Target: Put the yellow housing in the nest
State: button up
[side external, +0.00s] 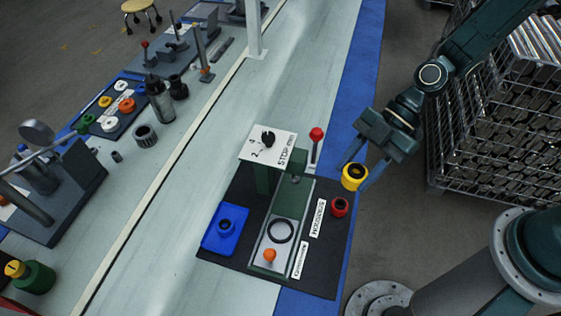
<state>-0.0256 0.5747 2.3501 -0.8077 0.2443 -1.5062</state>
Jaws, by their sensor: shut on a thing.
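The yellow housing (355,178), a short round part with a dark bore, is between the fingers of my gripper (357,172). My gripper is shut on it and seems to hold it above the right edge of the black mat (218,254). A green fixture (292,197) stands on the mat, with a grey plate (262,236) in front. A black ring (281,231) on that plate looks like the nest, and nothing sits in it. The housing is up and to the right of this ring, apart from it.
A red part (340,207) stands on the mat just below the housing. A red-knobbed lever (316,134) rises beside the fixture, near my fingers. An orange knob (269,255) sits on the plate. A blue block (225,229) lies left. A white sign (268,147) tops the fixture.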

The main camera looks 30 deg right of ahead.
jog(key=shift+r, duration=0.8)
jog(key=w+a+m+t, duration=0.2)
jog(key=w+a, duration=0.2)
jog(key=a, duration=0.2)
jog(key=m+t, duration=0.2)
send_over(270, 232)
jog(key=d, duration=0.3)
jog(key=shift+s+f, duration=0.2)
jog(key=shift+f, duration=1.1)
jog(key=shift+s+f, duration=0.2)
jog(key=shift+f, duration=1.1)
jog(key=shift+f, duration=0.1)
jog(key=shift+m, duration=0.3)
notch_tip(270, 232, down, 16)
jog(key=shift+f, duration=1.9)
